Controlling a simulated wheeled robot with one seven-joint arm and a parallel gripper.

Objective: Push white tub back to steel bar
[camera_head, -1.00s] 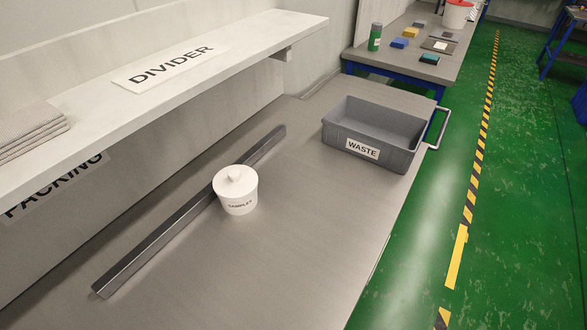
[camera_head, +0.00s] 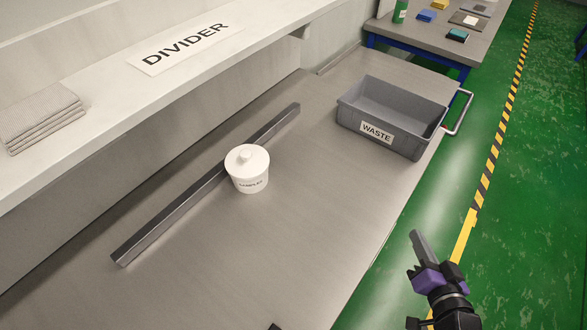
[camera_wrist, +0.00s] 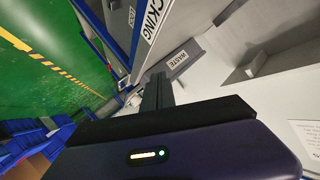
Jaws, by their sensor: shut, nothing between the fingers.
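The white tub (camera_head: 248,172), lidded with a round knob and a "SAMPLES" label, stands upright on the steel bench (camera_head: 300,215). The steel bar (camera_head: 180,213) lies slantwise on the bench behind it. The tub overlaps the bar in the picture; I cannot tell whether they touch. My gripper (camera_head: 416,240) is shut and empty at the lower right of the head view, beyond the bench's front edge and well apart from the tub. In the wrist view my gripper (camera_wrist: 158,85) shows as dark shut fingers; I cannot make out the tub there.
A shelf marked DIVIDER (camera_head: 110,95) with folded cloths (camera_head: 40,115) overhangs the back. The bench front between tub and edge is clear.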

